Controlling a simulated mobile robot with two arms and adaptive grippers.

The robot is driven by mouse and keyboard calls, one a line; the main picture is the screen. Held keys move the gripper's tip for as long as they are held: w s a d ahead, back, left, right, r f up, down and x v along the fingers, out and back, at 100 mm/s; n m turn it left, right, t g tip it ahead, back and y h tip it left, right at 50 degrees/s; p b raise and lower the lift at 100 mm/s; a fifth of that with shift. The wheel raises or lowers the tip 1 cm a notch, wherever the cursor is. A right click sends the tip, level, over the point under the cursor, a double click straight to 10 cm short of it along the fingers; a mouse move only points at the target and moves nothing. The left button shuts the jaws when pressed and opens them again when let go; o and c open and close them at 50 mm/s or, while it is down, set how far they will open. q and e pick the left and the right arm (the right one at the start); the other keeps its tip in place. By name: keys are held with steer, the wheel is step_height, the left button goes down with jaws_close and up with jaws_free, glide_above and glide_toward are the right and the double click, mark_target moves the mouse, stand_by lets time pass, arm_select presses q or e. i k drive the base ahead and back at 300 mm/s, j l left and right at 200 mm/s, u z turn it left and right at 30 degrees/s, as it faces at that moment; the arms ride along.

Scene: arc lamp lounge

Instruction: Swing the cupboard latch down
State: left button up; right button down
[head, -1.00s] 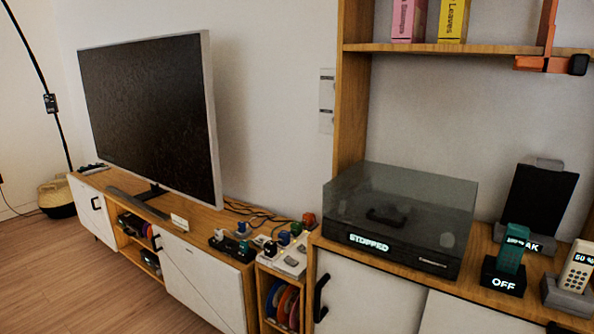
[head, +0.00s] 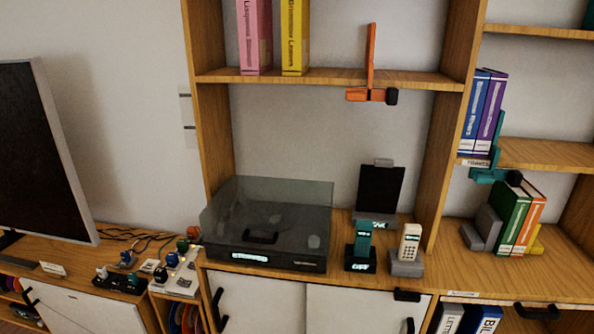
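A white cupboard with two doors (head: 260,300) stands below the turntable at the lower middle of the head view. A short black piece (head: 407,295) lies level at the top right of its right door; it may be the latch, but I cannot tell for sure. A black upright handle (head: 217,308) is on the left door, and the top of another black handle (head: 410,325) shows at the bottom edge. Neither of my grippers is in view.
A turntable (head: 268,225) under a clear lid stands on the cupboard top. A tablet stand (head: 380,190), a teal device (head: 362,245) and a handset (head: 408,245) stand beside it. Books (head: 515,215) stand at the right. A television (head: 40,150) is at the left.

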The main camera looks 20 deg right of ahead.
mark_target(399, 295)
steer(key=z, duration=1.55)
